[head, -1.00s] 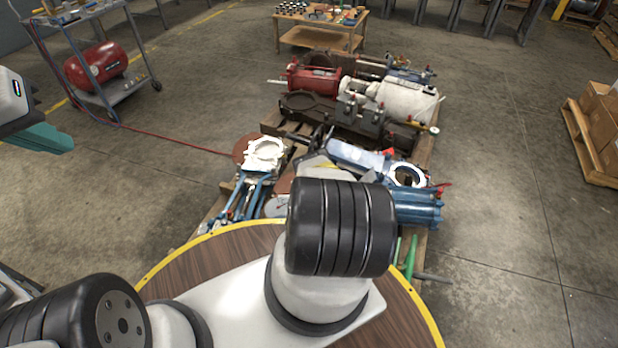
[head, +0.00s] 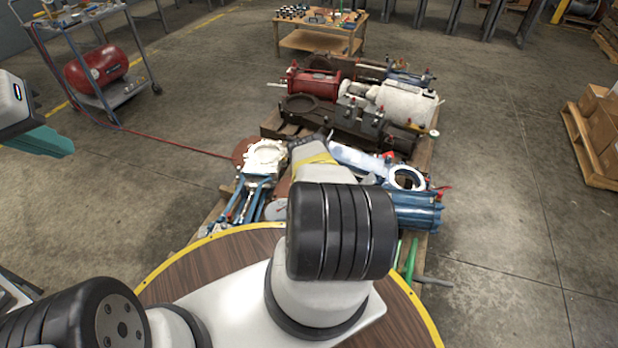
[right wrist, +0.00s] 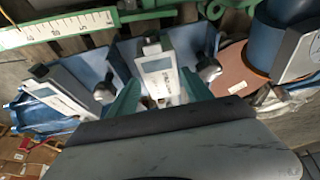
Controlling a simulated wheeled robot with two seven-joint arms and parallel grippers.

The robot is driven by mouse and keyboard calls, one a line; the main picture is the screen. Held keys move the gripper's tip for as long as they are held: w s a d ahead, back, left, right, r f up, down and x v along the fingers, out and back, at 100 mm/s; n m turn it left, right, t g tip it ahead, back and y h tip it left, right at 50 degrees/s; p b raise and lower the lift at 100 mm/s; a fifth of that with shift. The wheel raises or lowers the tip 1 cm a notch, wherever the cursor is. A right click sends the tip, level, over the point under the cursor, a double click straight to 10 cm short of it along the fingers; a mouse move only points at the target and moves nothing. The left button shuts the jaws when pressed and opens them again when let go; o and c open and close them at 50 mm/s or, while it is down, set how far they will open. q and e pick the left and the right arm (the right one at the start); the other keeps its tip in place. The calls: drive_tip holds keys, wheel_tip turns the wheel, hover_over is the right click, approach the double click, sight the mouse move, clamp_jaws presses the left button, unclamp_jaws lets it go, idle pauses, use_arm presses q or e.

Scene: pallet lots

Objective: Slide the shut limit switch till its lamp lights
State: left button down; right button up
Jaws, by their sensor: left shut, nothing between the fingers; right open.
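In the right wrist view, two pale grey limit switches with ball-ended or roller levers are mounted side by side on blue metal. The middle one (right wrist: 158,68) lies between the teal fingers of my right gripper (right wrist: 160,94); the other (right wrist: 66,86) is further left. Their lettering is too small to tell which is the shut one, and no lit lamp shows. My right gripper is open; contact with the switch cannot be told. My left gripper (head: 42,141) is shut and empty at the far left of the head view, well away from the pallet.
A pale ruler (right wrist: 60,28) runs along a green bar above the switches. A blue cylinder (right wrist: 285,40) stands at the right. In the head view, valves and cylinders crowd the pallet, with a red cylinder (head: 312,82) further back.

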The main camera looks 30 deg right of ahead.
drive_tip(key=shift+v, duration=2.55)
